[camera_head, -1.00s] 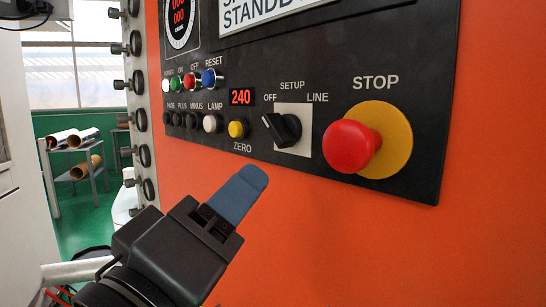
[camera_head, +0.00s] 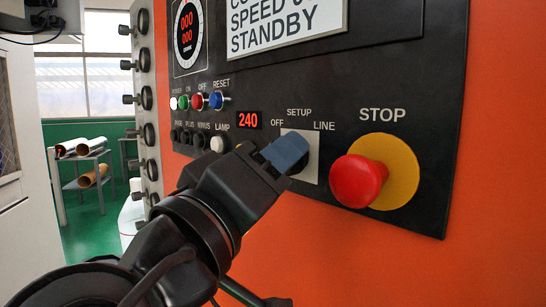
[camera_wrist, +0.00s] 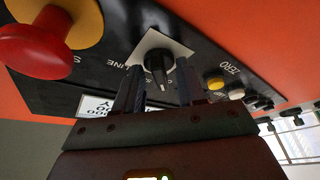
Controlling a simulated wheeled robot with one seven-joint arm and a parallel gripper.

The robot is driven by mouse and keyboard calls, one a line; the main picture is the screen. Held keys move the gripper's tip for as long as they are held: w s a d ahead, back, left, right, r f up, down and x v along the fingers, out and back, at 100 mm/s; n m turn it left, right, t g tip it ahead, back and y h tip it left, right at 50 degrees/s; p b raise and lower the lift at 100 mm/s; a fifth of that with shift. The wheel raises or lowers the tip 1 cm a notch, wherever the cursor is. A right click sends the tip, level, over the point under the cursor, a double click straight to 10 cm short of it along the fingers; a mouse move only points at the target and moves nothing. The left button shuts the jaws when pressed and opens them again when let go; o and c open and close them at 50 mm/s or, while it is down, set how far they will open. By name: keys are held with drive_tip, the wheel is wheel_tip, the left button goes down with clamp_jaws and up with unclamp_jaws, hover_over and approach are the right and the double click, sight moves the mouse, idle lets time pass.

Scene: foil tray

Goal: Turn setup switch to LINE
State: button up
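The setup switch (camera_wrist: 158,62) is a black knob on a white square plate (camera_wrist: 172,44), on the black control panel. In the head view, my blue-tipped gripper (camera_head: 287,152) covers the knob, and the plate (camera_head: 311,170) shows to its right, below the SETUP, OFF and LINE labels. In the wrist view, my gripper (camera_wrist: 158,88) is open, with one dark finger on each side of the knob's handle. Gaps show between the fingers and the handle. LINE is left of the knob there. I cannot tell exactly which label the handle points at.
A red STOP button (camera_head: 358,181) on a yellow disc stands out just right of the switch. A white LAMP button (camera_head: 220,144) and a red 240 display (camera_head: 248,120) are to the left. A yellow button (camera_wrist: 215,83) is near the right finger in the wrist view.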

drive_tip(key=shift+c, duration=0.4)
clamp_jaws()
drive_tip(key=shift+f+m+b, duration=0.25)
drive_tip(key=shift+m+b, duration=0.05)
drive_tip(key=shift+b, duration=0.6)
drive_tip(key=m+g+h+b, duration=0.2)
drive_tip(key=m+g+b, duration=0.1)
drive_tip(key=m+b, duration=0.4)
drive_tip(key=m+g+h+b, duration=0.3)
drive_tip(key=m+b, duration=0.5)
drive_tip(key=m, duration=0.1)
drive_tip(key=m+g+h+b, duration=0.2)
drive_tip(key=m+g+b, duration=0.1)
drive_tip(key=m+b, duration=0.5)
drive_tip(key=shift+w+a+r+m+g, duration=0.25)
drive_tip(key=shift+w+m+g, duration=0.05)
drive_tip(key=shift+w, duration=0.1)
drive_tip(key=shift+o, duration=0.4)
unclamp_jaws()
